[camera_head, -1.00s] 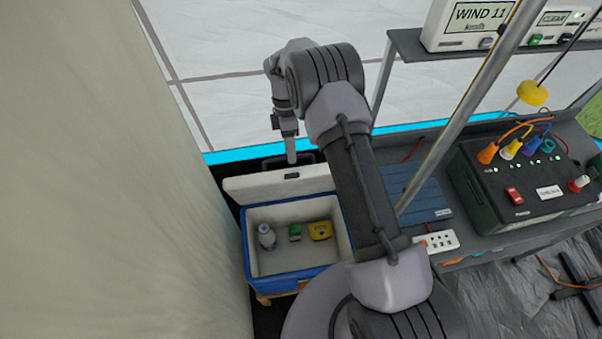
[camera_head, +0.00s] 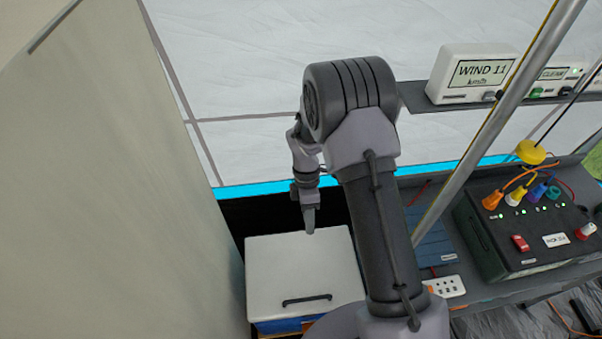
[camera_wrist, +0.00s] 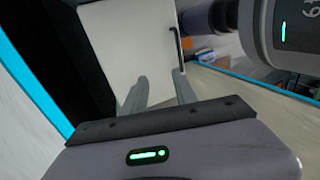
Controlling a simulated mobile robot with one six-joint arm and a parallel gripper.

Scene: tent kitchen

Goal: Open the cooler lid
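The blue cooler (camera_head: 280,326) stands on the floor at the lower middle of the head view. Its white lid (camera_head: 298,268) lies shut over the box, hiding the inside. A dark handle (camera_head: 306,299) is on the lid near its front edge. My gripper (camera_head: 310,228) points down above the back edge of the lid. In the wrist view my gripper (camera_wrist: 160,86) has its two fingers apart with nothing between them. The lid (camera_wrist: 122,45) and its handle (camera_wrist: 175,42) show beyond the fingertips. I cannot tell whether a finger touches the lid.
A beige tent wall (camera_head: 130,190) is close on the cooler's left. To the right, a grey workbench (camera_head: 480,292) holds a dark power box (camera_head: 500,235) with coloured plugs and a white socket strip (camera_head: 446,287). A metal pole (camera_head: 497,120) slants in front of the bench.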

